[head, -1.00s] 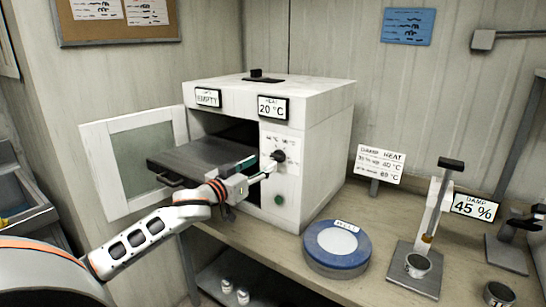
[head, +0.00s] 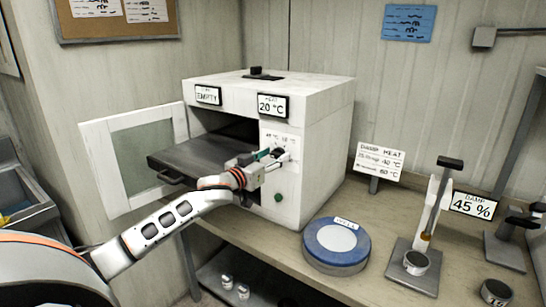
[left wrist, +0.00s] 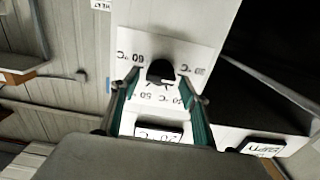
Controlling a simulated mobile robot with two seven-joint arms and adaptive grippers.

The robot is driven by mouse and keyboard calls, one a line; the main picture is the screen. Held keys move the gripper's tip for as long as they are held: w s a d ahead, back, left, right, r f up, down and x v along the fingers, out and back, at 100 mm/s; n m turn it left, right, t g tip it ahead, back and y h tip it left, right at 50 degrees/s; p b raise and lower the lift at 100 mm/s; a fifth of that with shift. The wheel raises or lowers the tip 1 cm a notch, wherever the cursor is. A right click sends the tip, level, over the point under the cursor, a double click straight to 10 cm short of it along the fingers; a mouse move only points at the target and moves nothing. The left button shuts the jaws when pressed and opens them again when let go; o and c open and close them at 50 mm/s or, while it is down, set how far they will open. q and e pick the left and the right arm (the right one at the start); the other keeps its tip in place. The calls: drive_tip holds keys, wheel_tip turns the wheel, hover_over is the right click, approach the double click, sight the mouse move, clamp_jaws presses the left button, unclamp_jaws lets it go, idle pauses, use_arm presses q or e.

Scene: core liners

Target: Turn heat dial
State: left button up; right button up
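The heat dial (left wrist: 160,70) is a black knob on the white oven's front panel, with temperature marks printed around it. In the head view my left gripper (head: 278,160) largely covers it. In the left wrist view my left gripper (left wrist: 160,84) is open, with one green-lined finger on each side of the dial and gaps between fingers and knob. The heat display (head: 272,106) on the oven (head: 322,130) reads 20 °C. A second display (head: 208,95) reads EMPTY. My right gripper is not in view.
A green button (head: 278,198) is below the dial.

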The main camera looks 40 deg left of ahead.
use_arm(q)
drive_tip(key=c, duration=0.8)
drive_tip(key=shift+m, duration=0.4)
drive_tip(key=m, duration=0.5)
drive_tip(key=shift+d+m, duration=0.15)
drive_tip(key=shift+m, duration=0.25)
drive_tip(key=m, duration=0.5)
drive_tip(key=shift+d+f, duration=0.1)
drive_tip(key=o, duration=1.1)
